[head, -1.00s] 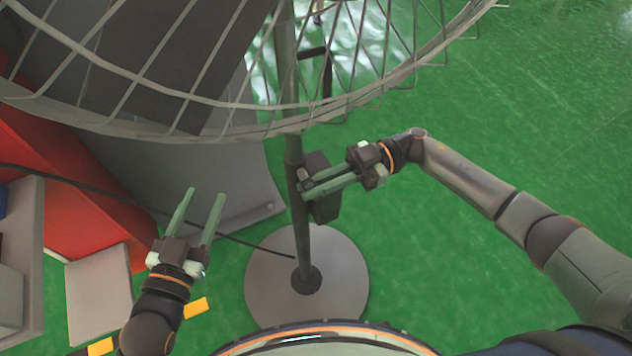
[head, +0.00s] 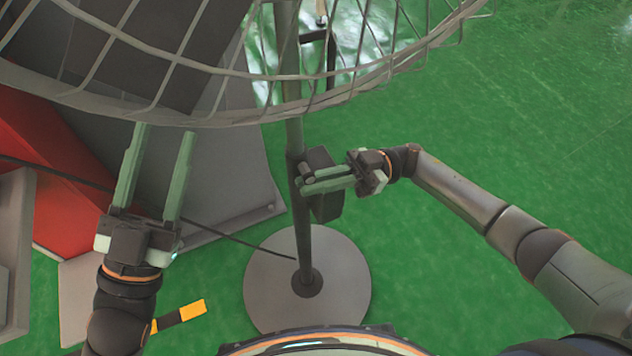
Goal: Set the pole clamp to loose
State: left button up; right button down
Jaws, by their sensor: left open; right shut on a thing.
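The pole clamp (head: 323,205) is a dark block on the upright grey pole (head: 302,235), which rises from a round base (head: 262,290). My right gripper (head: 305,184) is at the clamp, shut on a small dark part of it, likely its knob or lever. The fingers hide part of it, so I cannot tell whether the clamp is loose. My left gripper (head: 161,133) is open and empty, left of the pole, with its fingers pointing up toward the wire cage (head: 240,112).
The large wire cage hangs across the top, around the pole. A red-and-grey structure (head: 45,165) stands at the left. A dark cable (head: 225,236) runs to the base. Green floor (head: 520,130) is clear at the right.

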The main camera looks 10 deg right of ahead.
pick_arm(q)
jog(key=shift+s+r, duration=0.1)
jog(key=shift+r, duration=0.05)
pick_arm(e)
jog(key=c, duration=1)
grip_release()
jog(key=shift+o, duration=0.2)
jog(key=shift+w+d+f, duration=0.1)
jog(key=shift+d, duration=0.1)
jog(key=v, duration=0.2)
jog(key=shift+d+f, duration=0.1)
jog(key=shift+d, duration=0.15)
pick_arm(q)
jog(key=shift+s+d+r+m+h+b, duration=0.2)
jog(key=shift+s+r+m+h+b, duration=0.55)
jog(key=shift+h, duration=0.4)
jog(key=shift+s+d+r+m+h+b, duration=0.15)
jog(key=shift+s+r+m+h+b, duration=0.35)
jog(key=shift+s+m+h, duration=0.55)
pick_arm(e)
jog(key=v, duration=0.9)
jog(key=shift+w+d, duration=0.15)
jog(key=shift+d, duration=0.1)
